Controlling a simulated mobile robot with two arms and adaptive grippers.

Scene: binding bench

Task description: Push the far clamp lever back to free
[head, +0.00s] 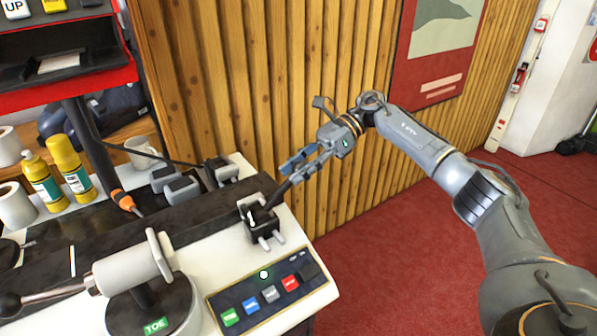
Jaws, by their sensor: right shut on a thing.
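The far clamp (262,224) is a small black block with pale pins at the right end of the bench rail. Its dark lever (279,197) slants up and right from the block towards the wooden wall. My right gripper (293,170) comes in from the right and is shut on the upper part of this lever; its fingers hide the lever's end. A nearer clamp (128,268) with a white cylinder, a TOE label and a black-knobbed lever (12,304) stands at the lower left. My left gripper is not in view.
A button panel (268,296) with coloured keys lies at the bench's front right. Yellow bottles (68,166), an orange-handled tool (125,201) and grey blocks (180,188) sit at the back left. A plank wall (230,100) rises behind. Red floor (400,260) is clear at right.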

